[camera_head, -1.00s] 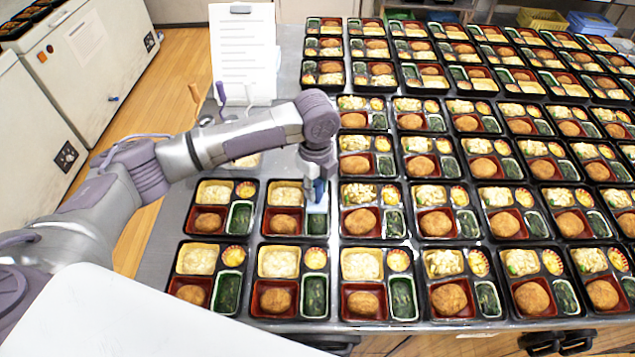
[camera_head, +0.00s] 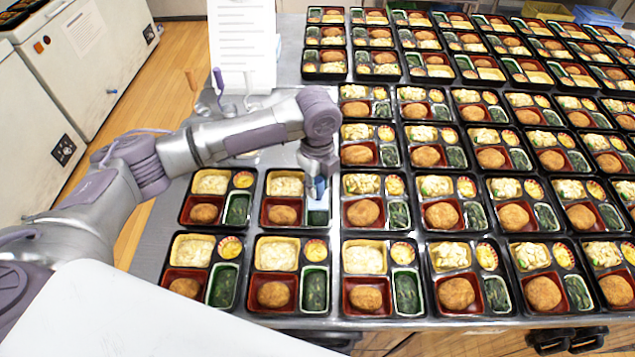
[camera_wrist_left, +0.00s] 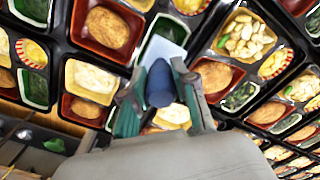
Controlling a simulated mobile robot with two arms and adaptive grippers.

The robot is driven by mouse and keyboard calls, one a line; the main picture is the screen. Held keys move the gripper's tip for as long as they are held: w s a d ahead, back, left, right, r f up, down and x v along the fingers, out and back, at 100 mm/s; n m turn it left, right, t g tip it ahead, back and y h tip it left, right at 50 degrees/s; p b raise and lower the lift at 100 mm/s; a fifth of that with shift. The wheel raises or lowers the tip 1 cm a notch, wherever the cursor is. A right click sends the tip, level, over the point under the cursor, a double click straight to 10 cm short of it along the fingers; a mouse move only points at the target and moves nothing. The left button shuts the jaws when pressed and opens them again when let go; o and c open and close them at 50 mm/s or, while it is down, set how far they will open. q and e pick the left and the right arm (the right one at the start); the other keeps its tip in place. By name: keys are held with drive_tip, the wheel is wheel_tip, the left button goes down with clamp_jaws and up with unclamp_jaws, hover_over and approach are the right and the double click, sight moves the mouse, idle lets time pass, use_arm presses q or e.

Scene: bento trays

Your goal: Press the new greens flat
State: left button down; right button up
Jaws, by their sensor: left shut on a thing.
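My left gripper (camera_head: 318,172) is shut on a pressing tool with a blue handle (camera_wrist_left: 160,84) and a pale flat plate (camera_wrist_left: 165,50). The tool points down at the greens compartment of a black bento tray (camera_head: 265,212) in the second row from the front. Dark greens (camera_head: 318,217) show in front of the plate; the rest are hidden by it. I cannot tell whether the plate touches them. My right gripper is not in view.
Filled bento trays stand close together across the metal table, leaving little free room. A bare strip (camera_head: 165,225) runs along its left side. A white sheet on a stand (camera_head: 243,45) and upright handles are at the back left. White chest freezers (camera_head: 75,60) stand beyond.

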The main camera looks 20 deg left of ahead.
sight(317, 200)
use_arm(q)
drive_tip(key=shift+f, duration=0.4)
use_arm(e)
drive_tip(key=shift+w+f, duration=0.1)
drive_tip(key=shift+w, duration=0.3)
use_arm(q)
drive_tip(key=shift+f+b, duration=0.4)
drive_tip(key=shift+f, duration=0.45)
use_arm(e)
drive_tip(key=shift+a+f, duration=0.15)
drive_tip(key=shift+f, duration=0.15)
use_arm(q)
drive_tip(key=shift+f+b, duration=0.5)
drive_tip(key=shift+f, duration=0.85)
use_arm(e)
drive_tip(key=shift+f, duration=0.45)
use_arm(q)
drive_tip(key=shift+p, duration=0.3)
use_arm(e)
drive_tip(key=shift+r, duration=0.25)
use_arm(q)
drive_tip(key=shift+f+p, duration=0.25)
drive_tip(key=shift+p, duration=0.25)
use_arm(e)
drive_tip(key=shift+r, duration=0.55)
